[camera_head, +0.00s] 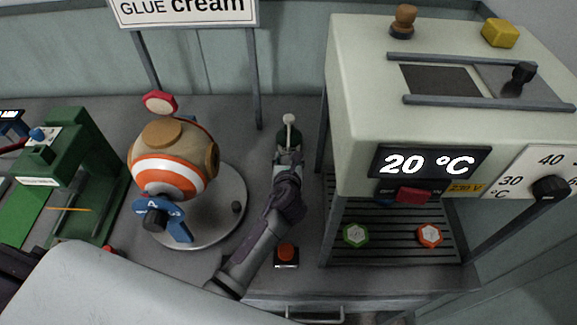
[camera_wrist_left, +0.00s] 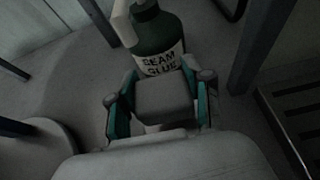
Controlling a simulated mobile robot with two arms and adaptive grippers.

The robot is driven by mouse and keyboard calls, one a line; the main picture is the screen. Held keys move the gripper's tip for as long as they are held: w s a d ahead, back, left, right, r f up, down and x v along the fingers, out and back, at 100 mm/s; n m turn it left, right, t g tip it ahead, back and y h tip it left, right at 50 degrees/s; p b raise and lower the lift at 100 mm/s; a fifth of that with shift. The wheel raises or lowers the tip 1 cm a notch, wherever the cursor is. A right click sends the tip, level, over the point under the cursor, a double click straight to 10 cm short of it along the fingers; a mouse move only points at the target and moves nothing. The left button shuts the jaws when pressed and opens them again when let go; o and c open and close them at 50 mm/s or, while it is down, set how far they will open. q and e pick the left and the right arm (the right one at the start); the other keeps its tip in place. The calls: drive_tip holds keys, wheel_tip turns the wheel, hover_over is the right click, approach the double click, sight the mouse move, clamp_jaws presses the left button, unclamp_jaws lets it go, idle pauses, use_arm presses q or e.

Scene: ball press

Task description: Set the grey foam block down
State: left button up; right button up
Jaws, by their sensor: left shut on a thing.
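The grey foam block (camera_wrist_left: 165,97) is between the two teal-sided fingers of my left gripper (camera_wrist_left: 160,108) in the left wrist view. The gripper is shut on it. A dark green bottle of seam glue (camera_wrist_left: 157,45) with a white label stands just beyond the block; I cannot tell if they touch. In the head view my left gripper (camera_head: 288,162) is in front of the glue bottle (camera_head: 289,134), between the round plate and the oven-like machine. The block cannot be made out clearly there. My right gripper is not in view.
A striped ball (camera_head: 168,178) sits on a round plate (camera_head: 236,180) to the left. The machine (camera_head: 350,120) with a slatted shelf (camera_head: 385,215) stands on the right. A red button (camera_head: 286,252) is near the front edge. Sign posts (camera_head: 253,90) rise behind.

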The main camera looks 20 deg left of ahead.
use_arm(q)
drive_tip(key=shift+f+b, duration=0.35)
drive_tip(key=shift+f, duration=1.2)
drive_tip(key=shift+f, duration=0.2)
drive_tip(key=o, duration=0.8)
drive_tip(key=shift+r, duration=0.1)
drive_tip(key=shift+s+r, duration=0.2)
drive_tip(key=shift+r, duration=0.05)
drive_tip(key=v, duration=1.1)
drive_tip(key=shift+s+r+p, duration=0.1)
drive_tip(key=shift+s+p, duration=0.15)
drive_tip(key=shift+p, duration=0.1)
